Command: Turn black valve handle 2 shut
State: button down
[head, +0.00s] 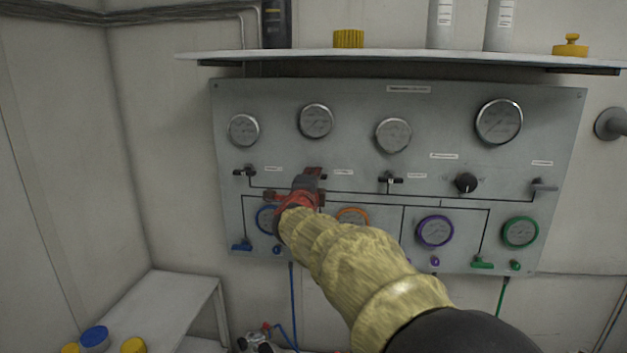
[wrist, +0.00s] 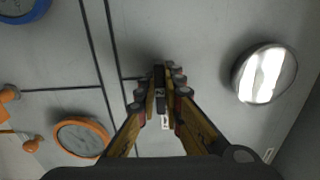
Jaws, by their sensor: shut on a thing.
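The grey air panel (head: 350,100) on the wall carries a row of black valve handles below the upper gauges. The handle second from the left, taken as black valve handle 2 (wrist: 159,80), is mostly hidden behind my gripper in the head view. My gripper (head: 313,175) reaches it from the front. In the wrist view my gripper (wrist: 160,90) has its fingers closed on both sides of this handle. The handle's long side runs up and down in that view. Its number cannot be read.
Other black handles stand at the left (head: 245,172) and right (head: 390,180) of my gripper, with a round black knob (head: 466,183) farther right. Blue, orange, purple and green gauges sit below. A shelf (head: 400,57) overhangs the panel; a white bench (head: 150,305) stands lower left.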

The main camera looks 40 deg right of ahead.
dwell(0.3)
jog(key=c, duration=1.9)
grip_release()
jog(key=shift+s, duration=0.1)
jog(key=v, duration=1.2)
